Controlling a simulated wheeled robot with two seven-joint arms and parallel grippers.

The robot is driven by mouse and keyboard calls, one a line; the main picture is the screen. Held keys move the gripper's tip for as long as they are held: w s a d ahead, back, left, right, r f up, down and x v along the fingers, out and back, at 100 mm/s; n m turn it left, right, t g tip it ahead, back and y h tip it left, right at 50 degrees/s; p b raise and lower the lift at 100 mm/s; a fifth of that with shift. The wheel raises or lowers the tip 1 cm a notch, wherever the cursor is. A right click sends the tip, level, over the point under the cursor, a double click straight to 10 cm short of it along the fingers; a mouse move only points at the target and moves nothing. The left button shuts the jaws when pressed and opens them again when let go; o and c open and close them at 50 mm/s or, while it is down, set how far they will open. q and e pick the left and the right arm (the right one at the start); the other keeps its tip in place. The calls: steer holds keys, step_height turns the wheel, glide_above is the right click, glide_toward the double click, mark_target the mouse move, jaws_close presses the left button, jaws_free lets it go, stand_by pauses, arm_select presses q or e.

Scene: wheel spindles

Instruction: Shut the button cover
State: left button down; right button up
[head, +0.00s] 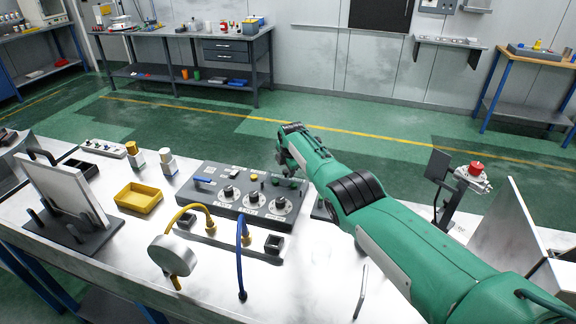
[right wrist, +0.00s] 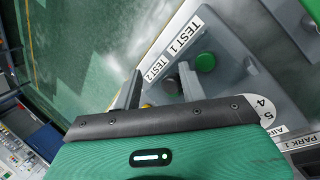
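The grey control panel (head: 243,200) lies on the metal bench, with dials and small buttons on top. My right gripper (head: 284,170) is over the far right end of the panel. In the right wrist view its two fingers (right wrist: 158,88) stand apart, with a green button (right wrist: 205,62) and a dark button (right wrist: 172,85) near the right finger. Labels TEST 1 and TEST 2 are beside them. I cannot clearly make out a button cover; the arm and gripper hide part of the panel. My left gripper is not in view.
A red button (head: 476,168) sits on a stand at the right, beside a tilted dark plate (head: 438,166). A yellow tray (head: 138,198), a round gauge (head: 172,255) and yellow and blue hoses stand to the left of my arm.

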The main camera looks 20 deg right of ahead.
mark_target(291, 185)
steer(key=shift+p+v, duration=1.4)
steer(key=shift+p, duration=0.25)
steer(key=v, duration=1.1)
steer(key=shift+b, duration=0.35)
